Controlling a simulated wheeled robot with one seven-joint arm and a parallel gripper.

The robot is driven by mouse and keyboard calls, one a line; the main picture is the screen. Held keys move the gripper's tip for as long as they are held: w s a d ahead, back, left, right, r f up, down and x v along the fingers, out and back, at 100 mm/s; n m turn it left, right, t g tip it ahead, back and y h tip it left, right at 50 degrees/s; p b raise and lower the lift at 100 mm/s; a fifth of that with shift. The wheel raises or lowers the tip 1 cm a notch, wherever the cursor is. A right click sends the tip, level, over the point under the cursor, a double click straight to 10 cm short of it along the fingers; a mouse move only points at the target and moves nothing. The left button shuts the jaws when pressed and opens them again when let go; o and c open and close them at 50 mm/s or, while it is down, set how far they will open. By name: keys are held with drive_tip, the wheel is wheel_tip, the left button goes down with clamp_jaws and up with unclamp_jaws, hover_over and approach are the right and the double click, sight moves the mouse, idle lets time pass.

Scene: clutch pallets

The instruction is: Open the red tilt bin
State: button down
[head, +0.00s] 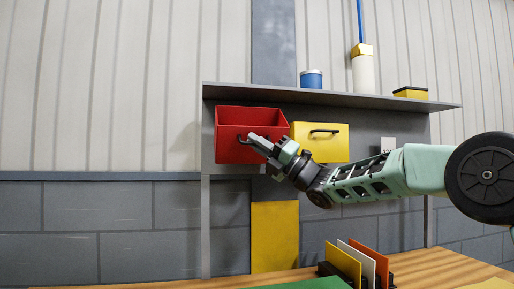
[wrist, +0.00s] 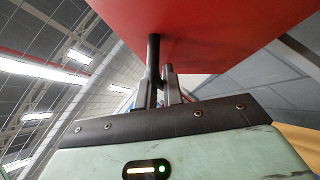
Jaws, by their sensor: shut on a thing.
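The red tilt bin (head: 228,152) hangs under the grey shelf, left of a yellow bin. In the head view its front leans outward and its open top and inner walls show. My gripper (head: 250,139) is at the bin's front, shut on its dark handle (head: 241,138). In the wrist view the red front (wrist: 205,30) fills the top, and the fingers of my gripper (wrist: 158,88) close around the dark handle bar (wrist: 153,55).
A yellow bin (head: 318,146) with a black handle is closed beside the red one. The shelf (head: 330,97) above carries a blue tin (head: 311,79), a white bottle (head: 363,74) and a yellow box (head: 410,92). Upright boards (head: 361,262) stand on the wooden table (head: 430,268) below.

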drive_tip(key=c, duration=1.8)
unclamp_jaws()
drive_tip(key=b+v, duration=0.4)
drive_tip(key=v, duration=1.3)
drive_tip(key=shift+d, duration=0.25)
